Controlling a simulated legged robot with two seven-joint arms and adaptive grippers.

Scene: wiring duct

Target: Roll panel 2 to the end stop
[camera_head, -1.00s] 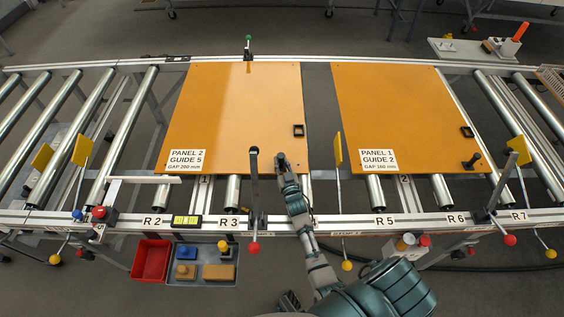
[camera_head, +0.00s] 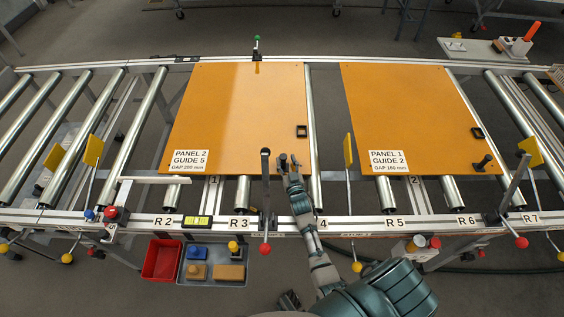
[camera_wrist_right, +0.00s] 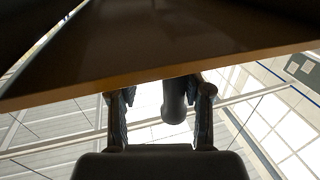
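Panel 2 (camera_head: 235,110), an orange board labelled "PANEL 2 GUIDE 5", lies flat on the rollers left of centre. A dark upright peg (camera_head: 283,160) stands near its front right corner. My right gripper (camera_head: 291,165) is at that peg. In the right wrist view the dark peg (camera_wrist_right: 174,100) is between the two fingers, close to the right one, with a bright gap beside the left one, so the gripper looks open around it. I cannot tell which fitting is the end stop. A dark part, probably my left gripper (camera_head: 289,300), shows at the bottom edge; its fingers are unclear.
Panel 1 (camera_head: 415,115) lies to the right, across a gap. A black post (camera_head: 265,185) stands at the front rail, left of my right gripper. A pale bar (camera_head: 155,180) lies near panel 2's front left corner. Bare rollers (camera_head: 90,140) extend left.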

